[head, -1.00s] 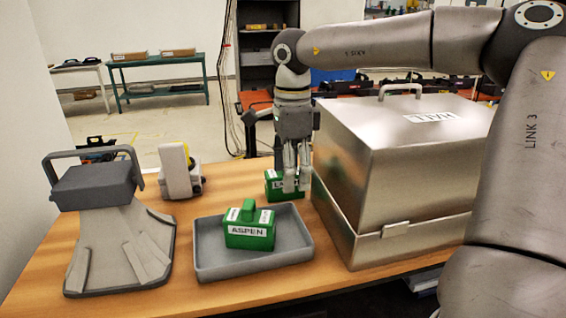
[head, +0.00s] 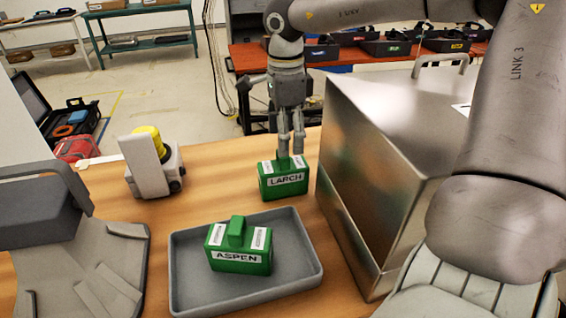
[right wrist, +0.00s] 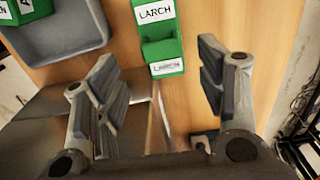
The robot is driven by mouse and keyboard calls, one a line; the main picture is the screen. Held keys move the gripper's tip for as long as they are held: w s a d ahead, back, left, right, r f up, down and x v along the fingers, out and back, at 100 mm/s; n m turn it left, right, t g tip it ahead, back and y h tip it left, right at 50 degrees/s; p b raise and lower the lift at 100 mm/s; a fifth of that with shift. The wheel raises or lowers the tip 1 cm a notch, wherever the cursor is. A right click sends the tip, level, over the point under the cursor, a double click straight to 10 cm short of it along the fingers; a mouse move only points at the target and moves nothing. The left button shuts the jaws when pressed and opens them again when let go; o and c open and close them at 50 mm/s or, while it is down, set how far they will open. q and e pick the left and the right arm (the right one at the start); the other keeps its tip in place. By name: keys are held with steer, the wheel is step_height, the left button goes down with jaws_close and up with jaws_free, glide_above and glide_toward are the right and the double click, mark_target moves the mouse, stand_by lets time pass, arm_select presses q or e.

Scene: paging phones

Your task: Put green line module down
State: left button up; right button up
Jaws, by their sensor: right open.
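A green module labelled LARCH (head: 284,184) stands upright on the wooden table, between the grey tray and the metal box. Another green module, labelled ASPEN (head: 238,250), sits in the grey tray (head: 183,290). My right gripper (head: 291,146) points down just above and behind LARCH in the head view. In the right wrist view its fingers (right wrist: 160,85) are spread wide and empty, with LARCH (right wrist: 158,28) beyond and between them, apart from both. Which of the two the task means is not shown. My left gripper is out of view.
The large metal box (head: 380,170) stands close on the right. A white device with a yellow part (head: 150,165) stands at the back left, and a grey stand (head: 90,265) at the left. Bare tabletop lies left of LARCH.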

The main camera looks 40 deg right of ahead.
mark_target(283, 173)
steer(key=shift+w+f, duration=0.1)
steer(key=shift+f, duration=0.6)
step_height(283, 173, down, 4)
steer(key=shift+a+r+p, duration=0.15)
steer(key=shift+r+p, duration=0.1)
steer(key=shift+p, duration=0.55)
steer(key=shift+w+f, duration=0.1)
steer(key=shift+f, duration=0.35)
jaws_close()
